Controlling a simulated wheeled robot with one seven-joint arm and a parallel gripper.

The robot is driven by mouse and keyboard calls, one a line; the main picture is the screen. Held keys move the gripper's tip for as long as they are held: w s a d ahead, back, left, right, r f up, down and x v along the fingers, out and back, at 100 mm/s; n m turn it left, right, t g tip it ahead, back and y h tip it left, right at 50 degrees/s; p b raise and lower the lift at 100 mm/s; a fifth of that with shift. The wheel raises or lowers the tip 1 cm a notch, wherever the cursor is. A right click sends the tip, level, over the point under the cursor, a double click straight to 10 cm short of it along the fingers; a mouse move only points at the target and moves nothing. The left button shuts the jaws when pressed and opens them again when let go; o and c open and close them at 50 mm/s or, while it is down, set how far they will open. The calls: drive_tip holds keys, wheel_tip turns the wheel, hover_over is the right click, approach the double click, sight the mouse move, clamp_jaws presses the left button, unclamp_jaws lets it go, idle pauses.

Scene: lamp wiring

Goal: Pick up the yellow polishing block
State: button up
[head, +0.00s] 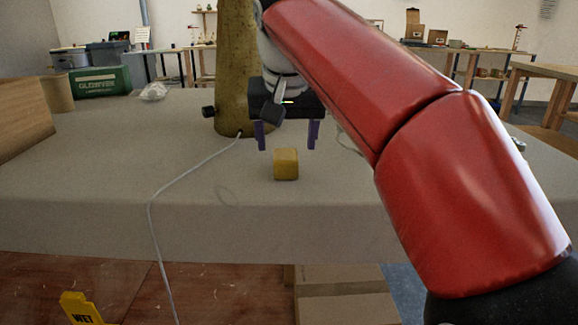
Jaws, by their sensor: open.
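The yellow polishing block (286,164) sits on the light table (100,190) near its front edge, a small cube with rounded edges. My gripper (287,140) hangs just above and behind the block in the head view. Its two purple fingers point down and stand apart, with nothing between them. The fingers look clear of the block, though the exact depth gap is hard to tell.
A tall tan lamp body (237,75) stands right behind my gripper, with a dark knob at its left. A white cord (190,172) runs from it over the front edge. A wooden box (18,115) is at left. The table left of the block is mostly clear.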

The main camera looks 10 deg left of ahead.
sight(286, 154)
drive_tip(key=b+x, duration=0.1)
drive_tip(key=x, duration=0.4)
drive_tip(key=shift+w+a+f, duration=0.1)
drive_tip(key=shift+c, duration=0.5)
drive_tip(key=c, duration=1)
drive_tip(key=shift+c, duration=0.2)
drive_tip(key=shift+r, duration=0.2)
